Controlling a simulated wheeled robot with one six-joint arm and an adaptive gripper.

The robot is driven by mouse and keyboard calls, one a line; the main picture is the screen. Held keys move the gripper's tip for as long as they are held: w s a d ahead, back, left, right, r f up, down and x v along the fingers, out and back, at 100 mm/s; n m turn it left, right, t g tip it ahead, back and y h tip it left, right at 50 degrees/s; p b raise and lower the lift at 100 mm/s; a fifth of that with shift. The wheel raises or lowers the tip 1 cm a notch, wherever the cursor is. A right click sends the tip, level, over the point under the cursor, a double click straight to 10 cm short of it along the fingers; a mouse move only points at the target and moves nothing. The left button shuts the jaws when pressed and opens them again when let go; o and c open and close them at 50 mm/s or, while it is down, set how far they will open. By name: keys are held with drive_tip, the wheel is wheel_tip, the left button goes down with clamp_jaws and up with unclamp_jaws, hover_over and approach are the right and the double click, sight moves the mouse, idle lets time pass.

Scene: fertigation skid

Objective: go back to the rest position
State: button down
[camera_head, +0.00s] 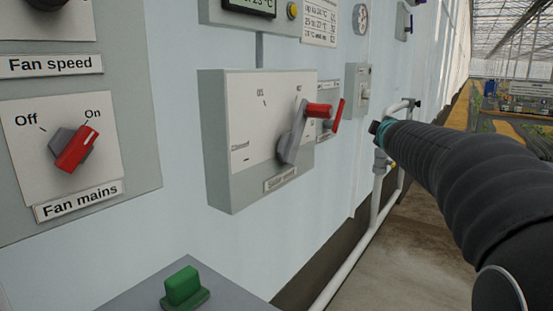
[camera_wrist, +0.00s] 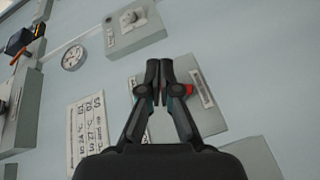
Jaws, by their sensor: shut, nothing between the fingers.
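My gripper (camera_wrist: 159,82) is shut and empty in the wrist view, with its two dark fingertips together. It is in front of the wall panel, over a grey box (camera_wrist: 203,117) with a label strip and a bit of red beside the right finger. In the head view my arm in its black ribbed sleeve comes in from the right and ends near a white pipe. The fingers cannot be made out there, and I cannot tell the gap to the wall.
The wall carries a lever box (camera_head: 232,150) with a red-tipped handle (camera_head: 319,110), a fan mains switch (camera_head: 75,148) pointing to On, and a gauge (camera_head: 360,19). A green knob (camera_head: 183,287) stands below. White pipe (camera_head: 345,268) runs along the wall. Floor (camera_head: 420,250) at right is clear.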

drive_tip(key=s+a+f+m+g, duration=0.3)
drive_tip(key=s+f+m+g, duration=0.55)
drive_tip(key=s+f, duration=1.05)
drive_tip(key=s+a+f+m+y, duration=0.1)
drive_tip(key=s+a+f, duration=0.1)
drive_tip(key=s+a, duration=0.2)
drive_tip(key=s+a+f+m+g+y, duration=0.1)
drive_tip(key=s+a+f, duration=0.2)
drive_tip(key=s, duration=0.7)
drive_tip(key=s+a+f+m+g+y, duration=0.1)
drive_tip(key=s+a+f, duration=0.2)
drive_tip(key=s+a, duration=0.2)
drive_tip(key=shift+s+f+y, duration=0.2)
drive_tip(key=shift+s+y, duration=0.2)
drive_tip(key=shift+s, duration=1.05)
